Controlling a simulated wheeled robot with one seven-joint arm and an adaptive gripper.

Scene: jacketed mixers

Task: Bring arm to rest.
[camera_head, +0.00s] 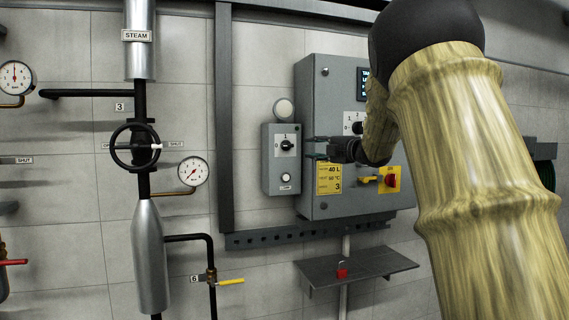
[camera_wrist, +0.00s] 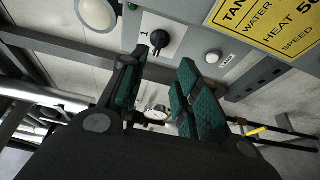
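My gripper (camera_head: 314,148) is in front of the grey control cabinet (camera_head: 335,85), pointing left toward the small grey switch box (camera_head: 268,170). In the wrist view my gripper (camera_wrist: 163,80) shows two dark fingers with green pads, spread apart with nothing held between them. The black rotary knob (camera_wrist: 160,40) of the switch box lies just beyond the fingertips; whether anything touches it is not clear. The knob also shows in the head view (camera_head: 287,145). My arm hides part of the cabinet's right side.
A yellow label (camera_head: 329,179) and a red-and-yellow switch (camera_head: 390,180) are on the cabinet. A dark shelf (camera_head: 375,264) bearing a small red object (camera_head: 342,271) is below. Left are a steam pipe with a black handwheel (camera_head: 122,145), gauges (camera_head: 193,171) and a yellow-handled valve (camera_head: 230,282).

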